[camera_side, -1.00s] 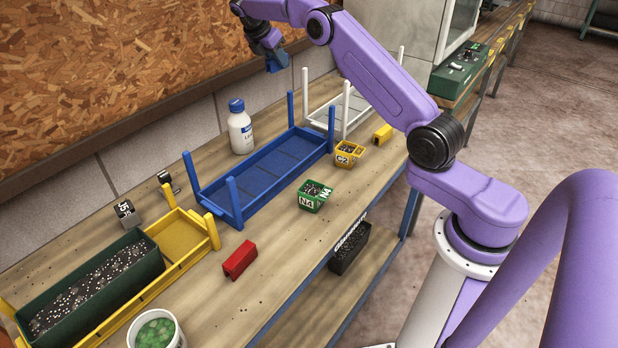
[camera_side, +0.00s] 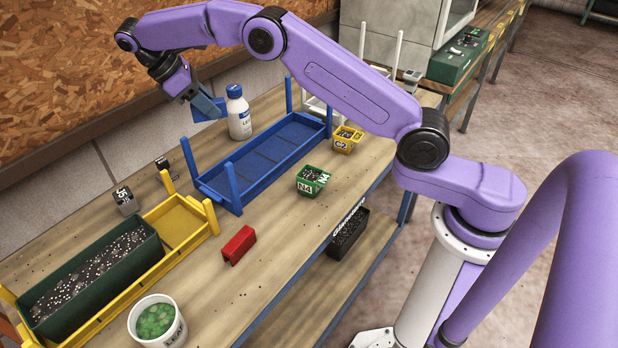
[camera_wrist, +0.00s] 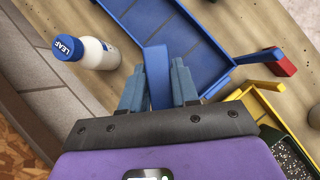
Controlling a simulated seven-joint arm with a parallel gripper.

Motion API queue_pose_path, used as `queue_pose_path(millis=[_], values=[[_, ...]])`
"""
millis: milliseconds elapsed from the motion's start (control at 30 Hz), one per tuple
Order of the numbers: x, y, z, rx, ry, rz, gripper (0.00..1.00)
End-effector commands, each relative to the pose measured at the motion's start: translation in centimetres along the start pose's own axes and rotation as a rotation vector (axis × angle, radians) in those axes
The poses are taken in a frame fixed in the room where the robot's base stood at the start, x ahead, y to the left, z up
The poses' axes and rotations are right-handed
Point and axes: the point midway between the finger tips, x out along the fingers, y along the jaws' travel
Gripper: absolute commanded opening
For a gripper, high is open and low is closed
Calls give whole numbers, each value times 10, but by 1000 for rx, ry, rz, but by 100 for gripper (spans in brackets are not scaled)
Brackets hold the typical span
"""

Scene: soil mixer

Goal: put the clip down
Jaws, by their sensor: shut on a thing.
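A blue clip (camera_side: 208,110) is held up in the air by my gripper (camera_side: 201,102), to the left of the white bottle in the side view. In the wrist view the blue clip (camera_wrist: 157,74) sits between the two grey-blue fingers of my gripper (camera_wrist: 159,88), which are shut on it. A red clip (camera_side: 238,245) lies on the wooden bench (camera_side: 275,240) in front of the blue tray frame (camera_side: 232,178). It also shows at the right of the wrist view (camera_wrist: 283,66).
The white bottle (camera_side: 238,115) with a blue cap stands behind the blue frame. A yellow frame (camera_side: 178,226) holds a long green bin (camera_side: 95,275). Small green (camera_side: 312,181) and yellow (camera_side: 347,139) bins and a white tub (camera_side: 157,322) are on the bench. Its front middle is clear.

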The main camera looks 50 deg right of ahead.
Motion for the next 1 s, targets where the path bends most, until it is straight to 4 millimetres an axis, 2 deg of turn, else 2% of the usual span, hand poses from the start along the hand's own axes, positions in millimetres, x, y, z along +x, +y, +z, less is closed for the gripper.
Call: queue_pose_path(millis=[367,700,1000], values=[[60,-10,44,317,-1,-207,1],[114,-35,91,640,1,-412,1],[138,-54,115,803,2,-515,1]])
